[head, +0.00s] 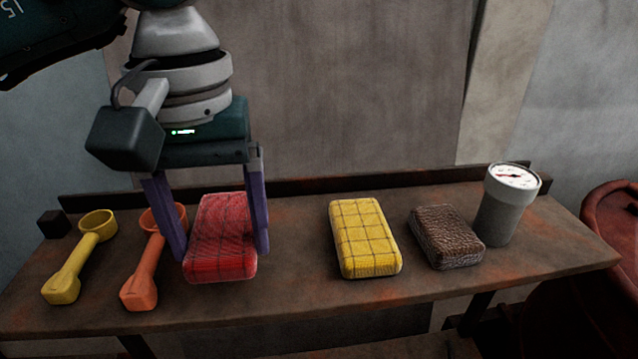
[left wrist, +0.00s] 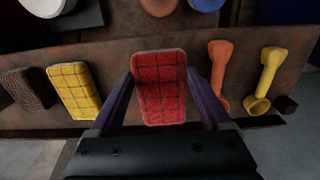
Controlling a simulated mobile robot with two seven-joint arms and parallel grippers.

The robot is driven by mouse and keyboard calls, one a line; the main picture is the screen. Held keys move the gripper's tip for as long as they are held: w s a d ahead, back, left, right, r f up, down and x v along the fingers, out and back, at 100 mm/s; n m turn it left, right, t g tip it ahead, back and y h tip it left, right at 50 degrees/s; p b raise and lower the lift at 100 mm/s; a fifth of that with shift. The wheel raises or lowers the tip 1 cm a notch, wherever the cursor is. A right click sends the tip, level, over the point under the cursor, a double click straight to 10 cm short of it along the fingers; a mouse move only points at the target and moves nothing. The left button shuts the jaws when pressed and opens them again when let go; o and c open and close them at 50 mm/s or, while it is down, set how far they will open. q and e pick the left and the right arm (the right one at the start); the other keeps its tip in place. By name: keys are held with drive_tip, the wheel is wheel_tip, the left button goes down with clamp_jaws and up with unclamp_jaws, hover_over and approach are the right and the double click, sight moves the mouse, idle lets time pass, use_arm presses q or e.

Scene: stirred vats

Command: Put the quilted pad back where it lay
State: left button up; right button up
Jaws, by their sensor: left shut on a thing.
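A red quilted pad (head: 221,225) with dark grid lines is between the two purple fingers of my left gripper (head: 220,250). The fingers are shut on its left and right sides. It is at the shelf top, but I cannot tell whether its underside touches. The left wrist view also shows the red pad (left wrist: 159,85) between the fingers. A yellow pad (head: 364,236) with a dark grid lies on the shelf to its right, apart from it. My right gripper is in neither view.
On the brown shelf (head: 300,295), an orange scoop (head: 142,275) stands close left of the gripper, with a yellow scoop (head: 75,265) beyond. A brown textured pad (head: 446,237) and a grey gauge (head: 500,215) are at right. Bare shelf separates the red and yellow pads.

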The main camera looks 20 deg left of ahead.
sight(219, 240)
use_arm(q)
wheel_tip(219, 240, down, 3)
drive_tip(key=shift+s+f+p, duration=0.1)
drive_tip(key=shift+f+p, duration=0.1)
drive_tip(key=shift+p, duration=0.1)
drive_tip(key=shift+f, duration=0.1)
drive_tip(key=shift+f, duration=0.1)
drive_tip(key=o, duration=0.9)
